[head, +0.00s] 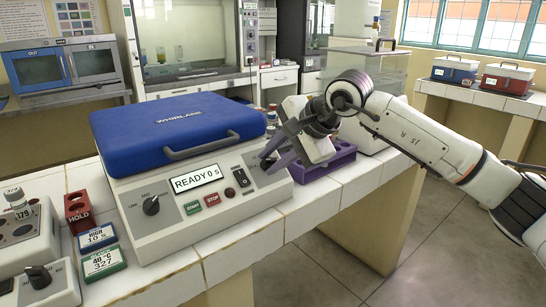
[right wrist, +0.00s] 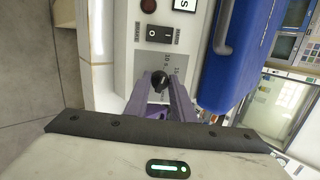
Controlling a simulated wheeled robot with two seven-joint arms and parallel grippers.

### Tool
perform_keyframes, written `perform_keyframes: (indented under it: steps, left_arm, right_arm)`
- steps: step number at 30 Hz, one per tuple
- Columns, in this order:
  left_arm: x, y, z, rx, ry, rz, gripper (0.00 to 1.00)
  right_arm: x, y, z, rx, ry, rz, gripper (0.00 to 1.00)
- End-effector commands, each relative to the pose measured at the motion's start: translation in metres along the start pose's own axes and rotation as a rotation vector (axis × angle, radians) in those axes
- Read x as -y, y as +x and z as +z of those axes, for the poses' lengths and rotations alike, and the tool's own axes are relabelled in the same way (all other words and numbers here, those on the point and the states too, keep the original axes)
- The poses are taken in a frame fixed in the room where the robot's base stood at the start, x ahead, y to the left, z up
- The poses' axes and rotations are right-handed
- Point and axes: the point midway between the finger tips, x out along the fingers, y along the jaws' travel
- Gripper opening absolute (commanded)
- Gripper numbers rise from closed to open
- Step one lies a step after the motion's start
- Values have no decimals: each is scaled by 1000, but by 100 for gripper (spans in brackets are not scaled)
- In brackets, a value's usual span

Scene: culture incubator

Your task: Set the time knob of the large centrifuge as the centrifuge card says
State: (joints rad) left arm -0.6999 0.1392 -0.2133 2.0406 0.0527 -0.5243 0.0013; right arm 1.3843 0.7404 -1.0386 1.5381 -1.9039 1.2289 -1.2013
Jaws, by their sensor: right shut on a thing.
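The large centrifuge (head: 150,205) has a closed blue lid (head: 175,128) marked WHIRLANE. Its display (head: 196,180) reads "READY 0 s". The time knob (right wrist: 159,80) is black and sits at the right end of the front panel, with small "10 s" and "15" marks near it in the right wrist view. My right gripper (head: 270,157) is shut on this knob, and its purple fingers mostly hide it in the head view. A blue card (head: 97,237) reading "HIGH 10 s" stands left of the centrifuge. My left gripper is not in view.
A LOW-to-HIGH knob (head: 151,205), green and red buttons and a rocker switch (head: 241,177) share the panel. A green card (head: 104,262), a red HOLD block (head: 80,211) and a small device (head: 38,280) stand at left. A purple rack (head: 343,153) is close behind my right gripper.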

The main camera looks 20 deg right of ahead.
Motion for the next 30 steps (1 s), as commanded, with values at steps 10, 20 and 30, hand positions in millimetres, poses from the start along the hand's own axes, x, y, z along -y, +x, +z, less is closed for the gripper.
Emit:
perform_keyframes:
  steps: [10,20,30]
  left_arm:
    - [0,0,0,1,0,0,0]
    - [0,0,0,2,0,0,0]
    - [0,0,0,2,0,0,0]
  right_arm:
    - [0,0,0,1,-14,0,0]
    - [0,0,0,1,-13,0,41]
    - [1,-12,-1,-1,-13,-1,41]
